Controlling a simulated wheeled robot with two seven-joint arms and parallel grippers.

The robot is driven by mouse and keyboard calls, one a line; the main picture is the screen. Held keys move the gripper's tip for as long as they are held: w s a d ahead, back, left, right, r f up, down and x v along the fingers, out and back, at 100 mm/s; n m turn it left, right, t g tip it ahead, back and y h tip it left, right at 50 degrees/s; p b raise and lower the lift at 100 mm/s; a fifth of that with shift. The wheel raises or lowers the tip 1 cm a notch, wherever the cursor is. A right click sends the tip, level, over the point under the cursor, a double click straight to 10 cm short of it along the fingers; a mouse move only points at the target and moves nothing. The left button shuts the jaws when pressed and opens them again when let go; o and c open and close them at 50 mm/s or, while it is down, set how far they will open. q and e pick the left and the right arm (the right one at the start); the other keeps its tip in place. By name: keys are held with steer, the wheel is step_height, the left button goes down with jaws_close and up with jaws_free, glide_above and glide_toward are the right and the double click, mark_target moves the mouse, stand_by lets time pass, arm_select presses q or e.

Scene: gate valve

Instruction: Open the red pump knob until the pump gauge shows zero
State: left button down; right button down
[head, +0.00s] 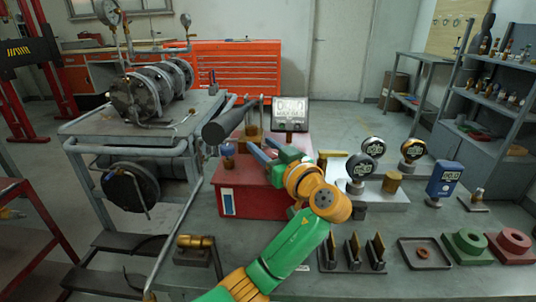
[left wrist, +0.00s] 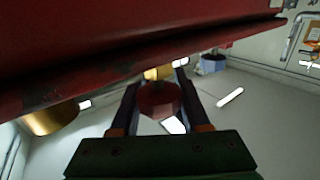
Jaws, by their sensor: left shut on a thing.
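The pump is a red box (head: 240,190) on the grey bench, with a long dark handle (head: 230,120) above it. The pump gauge (head: 290,113) is a white display box behind it; its reading is too small to make out. My left gripper (head: 260,148) reaches over the top of the red box. In the left wrist view, the round red knob (left wrist: 160,100) sits between the two fingers of this gripper (left wrist: 157,82), which is shut on it. In the head view the knob is hidden by the gripper. My right gripper is not in view.
Round gauges (head: 373,147) and a blue meter (head: 444,178) stand to the right. A tray (head: 424,265) lies in front. A valve assembly (head: 140,95) stands on the left cart.

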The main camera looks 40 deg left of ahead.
arm_select(q)
steer(key=n+g, duration=0.1)
steer(key=g, duration=0.1)
steer(key=n+g+y+b, duration=0.1)
steer(key=shift+s+a+n+g, duration=0.1)
steer(key=shift+s+n+g, duration=0.2)
steer(key=shift+s+g, duration=0.1)
steer(key=shift+s+r+n+g+y, duration=0.15)
steer(key=shift+n+g, duration=0.45)
steer(key=shift+g, duration=0.35)
steer(key=shift+s+f+n+g+y, duration=0.15)
steer(key=shift+n+g, duration=0.45)
steer(key=shift+g, duration=0.35)
steer(key=shift+r+n+g, duration=0.1)
steer(key=shift+n+g, duration=0.2)
steer(key=shift+g, duration=0.2)
steer(key=shift+c, duration=1.9)
jaws_free()
steer(key=shift+s+a, duration=0.1)
